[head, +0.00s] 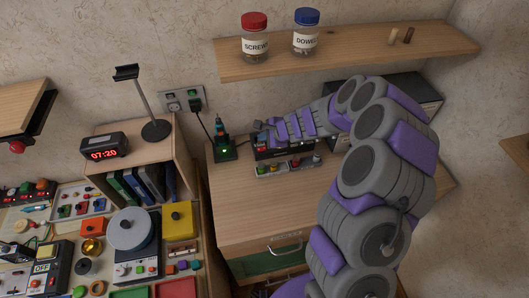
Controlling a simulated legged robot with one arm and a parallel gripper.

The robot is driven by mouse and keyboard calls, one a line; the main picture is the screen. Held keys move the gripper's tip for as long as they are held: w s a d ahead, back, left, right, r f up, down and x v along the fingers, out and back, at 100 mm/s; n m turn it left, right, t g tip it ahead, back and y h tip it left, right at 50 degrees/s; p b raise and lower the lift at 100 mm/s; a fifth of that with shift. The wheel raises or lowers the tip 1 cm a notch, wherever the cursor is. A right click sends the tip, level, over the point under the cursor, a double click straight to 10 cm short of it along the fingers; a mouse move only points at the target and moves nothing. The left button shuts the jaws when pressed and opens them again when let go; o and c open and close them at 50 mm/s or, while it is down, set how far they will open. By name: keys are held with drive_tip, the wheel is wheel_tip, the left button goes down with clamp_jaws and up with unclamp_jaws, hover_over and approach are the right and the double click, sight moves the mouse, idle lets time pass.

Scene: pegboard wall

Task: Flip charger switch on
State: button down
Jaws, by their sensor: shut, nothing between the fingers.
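The charger (225,154) is a small black stand on the wooden cabinet top, left of my gripper. A green light glows on its front. A teal and orange tool (219,127) stands upright in it. A black cable runs from it up to a plug (196,104) in the wall outlet. My gripper (256,126) is shut and empty, just right of the charger and apart from it. I cannot make out the charger's switch clearly at this size.
A black box with a red part (262,147) sits below my gripper, partly hidden by it. A strip of coloured buttons (287,166) lies in front. A shelf with jars (350,48) hangs above. The front cabinet top (245,205) is clear.

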sight(265, 149)
drive_tip(key=shift+d+f+b, duration=0.2)
drive_tip(key=shift+f+b, duration=0.45)
drive_tip(key=shift+f, duration=0.75)
idle(0.9)
drive_tip(key=shift+f, duration=0.35)
drive_tip(key=shift+d+f+b, duration=0.1)
drive_tip(key=shift+f+b, duration=0.15)
drive_tip(key=shift+b, duration=0.1)
idle(0.5)
drive_tip(key=shift+r, duration=0.1)
drive_tip(key=shift+r+p, duration=0.6)
drive_tip(key=shift+r, duration=0.05)
drive_tip(key=shift+r, duration=0.1)
drive_tip(key=r+p, duration=0.2)
drive_tip(key=r, duration=0.1)
drive_tip(key=r+p, duration=0.1)
drive_tip(key=p, duration=0.1)
drive_tip(key=shift+s+a+r, duration=0.1)
drive_tip(key=shift+a+r, duration=0.25)
drive_tip(key=shift+a, duration=0.05)
